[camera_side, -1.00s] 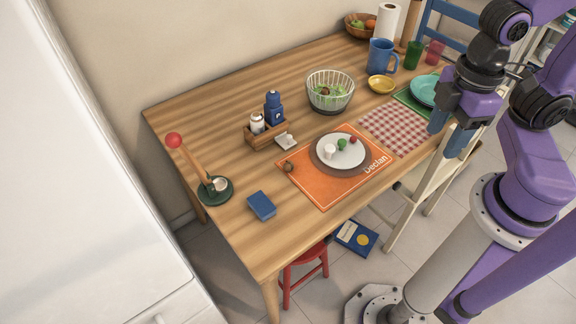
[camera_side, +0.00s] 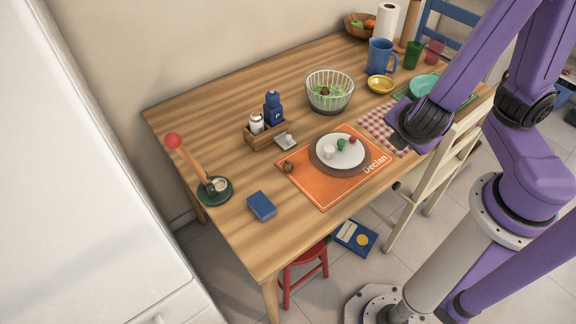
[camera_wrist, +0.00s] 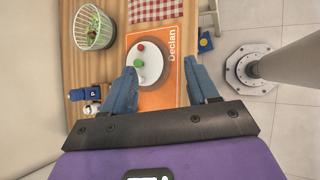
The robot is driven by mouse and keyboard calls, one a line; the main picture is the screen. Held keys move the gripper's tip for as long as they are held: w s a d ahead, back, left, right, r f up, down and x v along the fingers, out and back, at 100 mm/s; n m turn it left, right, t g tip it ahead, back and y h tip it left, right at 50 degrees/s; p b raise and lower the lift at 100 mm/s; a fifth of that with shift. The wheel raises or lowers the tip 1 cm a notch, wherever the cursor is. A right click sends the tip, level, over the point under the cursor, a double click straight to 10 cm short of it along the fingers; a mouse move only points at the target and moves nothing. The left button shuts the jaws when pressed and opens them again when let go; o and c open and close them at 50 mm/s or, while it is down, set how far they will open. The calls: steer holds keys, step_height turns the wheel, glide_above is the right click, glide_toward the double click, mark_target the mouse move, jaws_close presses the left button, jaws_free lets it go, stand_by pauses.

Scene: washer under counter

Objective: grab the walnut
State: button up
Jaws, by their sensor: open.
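The walnut looks to be the small round brown thing (camera_side: 288,167) at the left end of the orange placemat (camera_side: 318,188) marked "Declan" in the side view. I cannot make it out in the wrist view, where my left finger and the gripper body cover part of that area. In the wrist view my gripper (camera_wrist: 160,66) is open, with two blue fingers apart and nothing seen between them but the plate and mat beyond. In the side view my arm's dark joint hides the fingers, to the right of the placemat and apart from the walnut.
A plate (camera_side: 333,160) on the mat holds small white, green and red items. Left of it stand a wooden caddy (camera_side: 259,138) with bottles, a blue box (camera_side: 261,206) and a green-based holder (camera_side: 215,191). A salad bowl (camera_side: 330,99) stands behind.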

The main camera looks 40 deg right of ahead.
steer(key=w+a+f+n+t, duration=0.5)
steer(key=f+n+t, duration=0.1)
steer(key=n+t, duration=0.15)
steer(key=n+t+y, duration=0.1)
steer(key=n+y, duration=0.7)
steer(key=n, duration=0.3)
glide_toward(290, 166)
steer(key=x, duration=0.4)
steer(key=shift+s+a+f, duration=0.15)
steer(key=shift+a+f, duration=0.05)
steer(key=shift+f, duration=0.1)
steer(key=x, duration=0.4)
steer(key=shift+w+d+r, duration=0.2)
steer(key=shift+d+r, duration=0.05)
steer(key=shift+d, duration=0.05)
steer(key=shift+w+a+f, duration=0.1)
steer(key=shift+w+f, duration=0.15)
steer(key=shift+w, duration=0.4)
steer(key=c, duration=1.1)
